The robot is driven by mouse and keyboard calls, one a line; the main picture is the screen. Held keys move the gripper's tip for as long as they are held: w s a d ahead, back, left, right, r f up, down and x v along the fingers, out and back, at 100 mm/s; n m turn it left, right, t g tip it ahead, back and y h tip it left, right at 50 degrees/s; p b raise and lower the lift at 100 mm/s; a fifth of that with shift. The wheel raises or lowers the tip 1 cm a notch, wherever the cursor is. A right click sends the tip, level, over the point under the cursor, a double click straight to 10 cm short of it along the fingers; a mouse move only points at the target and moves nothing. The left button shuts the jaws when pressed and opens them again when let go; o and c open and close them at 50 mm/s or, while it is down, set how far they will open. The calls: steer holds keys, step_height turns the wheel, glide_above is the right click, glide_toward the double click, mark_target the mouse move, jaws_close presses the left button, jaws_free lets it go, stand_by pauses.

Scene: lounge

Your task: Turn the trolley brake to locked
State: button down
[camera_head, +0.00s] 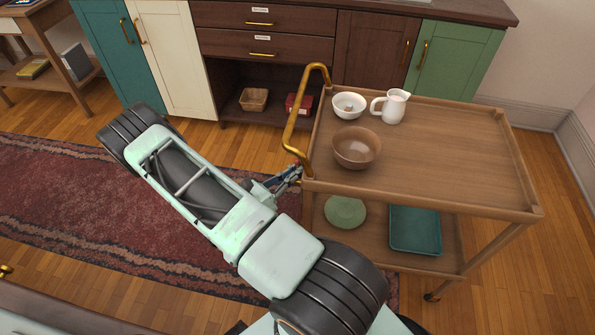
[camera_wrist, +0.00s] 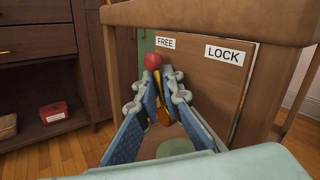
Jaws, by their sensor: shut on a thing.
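The wooden trolley (camera_head: 450,150) stands on the right in the head view, with a brass push handle (camera_head: 292,120) at its left end. In the wrist view its end panel bears a FREE label (camera_wrist: 165,43) on the left and a LOCK label (camera_wrist: 224,54) on the right. The brake lever has a red knob (camera_wrist: 152,61) just below and left of FREE. My gripper (camera_wrist: 160,90) is shut on the lever below the knob, its blue-padded fingers on either side. In the head view my gripper (camera_head: 287,181) is at the trolley's left end; the lever is hidden there.
The trolley top holds a brown bowl (camera_head: 357,148), a white bowl (camera_head: 349,105) and a pitcher (camera_head: 392,106). Its lower shelf holds a green plate (camera_head: 345,212) and a teal tray (camera_head: 414,230). Cabinets (camera_head: 265,45) stand behind; a red rug (camera_head: 60,190) lies left.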

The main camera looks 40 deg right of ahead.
steer(key=b, duration=0.1)
steer(key=m+h+b, duration=0.1)
steer(key=b, duration=0.1)
steer(key=m+h+b, duration=0.1)
steer(key=shift+s+a+f, duration=0.25)
steer(key=shift+a+f, duration=0.1)
steer(key=shift+a, duration=0.05)
steer(key=m+h+b, duration=0.1)
steer(key=m+g+h+b, duration=0.1)
steer(key=b, duration=0.1)
steer(key=m+g+h+b, duration=0.1)
steer(key=b, duration=0.1)
steer(key=shift+s+a+m, duration=0.3)
steer(key=shift+s+a, duration=0.05)
steer(key=shift+a, duration=0.05)
steer(key=shift+s+a+r+m+g+h+b, duration=0.15)
steer(key=shift+m+g+h+b, duration=0.35)
steer(key=shift+m+g, duration=0.6)
steer(key=shift+s+a+m+g+h+b, duration=0.1)
steer(key=shift+s+m+g+h+b, duration=0.05)
steer(key=shift+m+g+b, duration=0.8)
steer(key=shift+s+a+r+m+g+h+b, duration=0.15)
steer(key=shift+m+g+h+b, duration=0.25)
steer(key=shift+m+g, duration=0.85)
steer(key=shift+m, duration=0.4)
steer(key=c, duration=2)
jaws_free()
steer(key=shift+c, duration=0.2)
steer(key=v, duration=1.2)
